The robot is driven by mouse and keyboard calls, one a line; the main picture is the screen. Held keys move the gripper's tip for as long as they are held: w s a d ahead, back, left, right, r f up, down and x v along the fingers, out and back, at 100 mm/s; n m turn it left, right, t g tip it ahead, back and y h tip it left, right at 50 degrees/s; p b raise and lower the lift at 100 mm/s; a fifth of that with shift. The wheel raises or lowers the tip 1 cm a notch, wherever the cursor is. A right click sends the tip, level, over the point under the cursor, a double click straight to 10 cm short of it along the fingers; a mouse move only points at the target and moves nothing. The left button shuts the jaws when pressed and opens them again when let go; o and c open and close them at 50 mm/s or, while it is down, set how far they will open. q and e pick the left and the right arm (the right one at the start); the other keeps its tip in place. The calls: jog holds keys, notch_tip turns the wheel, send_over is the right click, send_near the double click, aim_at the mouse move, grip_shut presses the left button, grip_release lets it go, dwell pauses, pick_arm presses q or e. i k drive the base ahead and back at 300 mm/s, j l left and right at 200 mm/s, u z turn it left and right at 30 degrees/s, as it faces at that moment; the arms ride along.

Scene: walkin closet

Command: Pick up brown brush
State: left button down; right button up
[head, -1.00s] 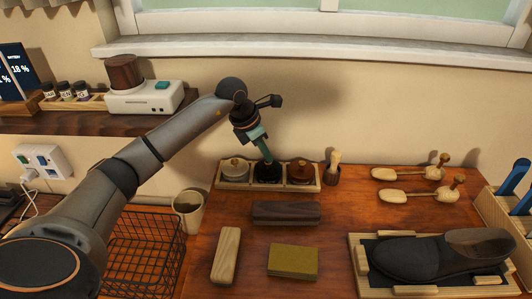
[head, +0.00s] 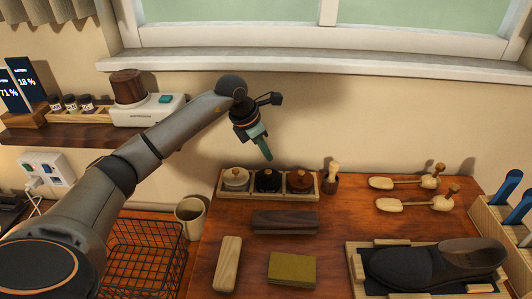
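A long dark brown brush (head: 285,222) lies flat on the wooden table, in front of the tray of jars. My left gripper (head: 267,156) points down at the back of the table, above and behind the brush and apart from it. It appears just over the black-lidded jar. Its green fingers look close together, seen edge-on, so I cannot tell whether they are open or shut. No held object shows. My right gripper is not in view.
A tray (head: 270,197) holds jars with white, black and red-brown lids (head: 301,181). A pale wooden block (head: 228,263) and an olive sponge block (head: 292,269) lie in front of the brush. A shoe (head: 435,262) sits at right. A wire basket (head: 145,258) and mug (head: 190,218) are left.

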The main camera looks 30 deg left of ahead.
aim_at(264, 221)
jog(key=k, duration=1)
